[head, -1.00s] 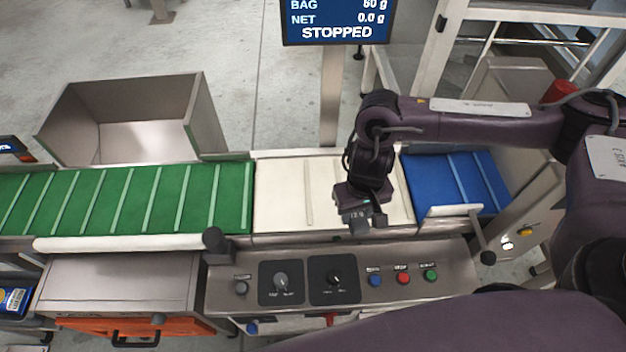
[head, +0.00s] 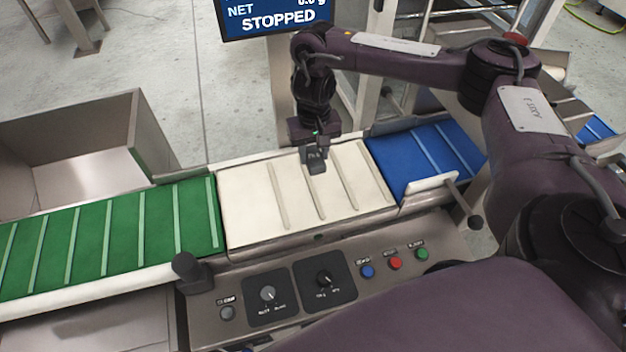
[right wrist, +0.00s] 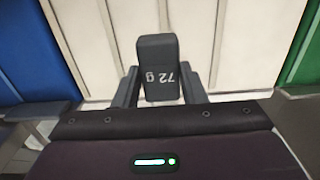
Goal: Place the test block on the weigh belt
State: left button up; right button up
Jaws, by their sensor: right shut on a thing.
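The test block, a dark grey block marked "72 g" (right wrist: 159,62), sits between the fingers of my right gripper (right wrist: 158,88) in the right wrist view. My right gripper (head: 316,160) is shut on it. In the head view the gripper points down over the cream weigh belt (head: 247,205), near its far edge and around the middle of its length. I cannot tell whether the block touches the belt. The weigh belt also fills the background of the right wrist view (right wrist: 85,45). My left gripper is not in view.
A green belt (head: 125,235) adjoins the weigh belt on the left and a blue belt (head: 410,165) on the right. The control panel (head: 435,275) with knobs and buttons lies in front. A display (head: 270,18) reading "STOPPED" stands behind. An open metal bin (head: 115,150) stands at left.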

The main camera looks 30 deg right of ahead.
aim_at(314, 166)
notch_tip(314, 166, down, 5)
jog(key=shift+b, duration=0.8)
notch_tip(314, 166, down, 4)
jog(key=shift+r+b, duration=0.15)
jog(key=shift+b, duration=0.8)
jog(key=shift+r, duration=0.1)
jog(key=o, duration=1)
notch_tip(314, 166, up, 12)
jog(key=p, duration=0.5)
jog(key=shift+p, duration=0.3)
jog(key=shift+r, duration=0.1)
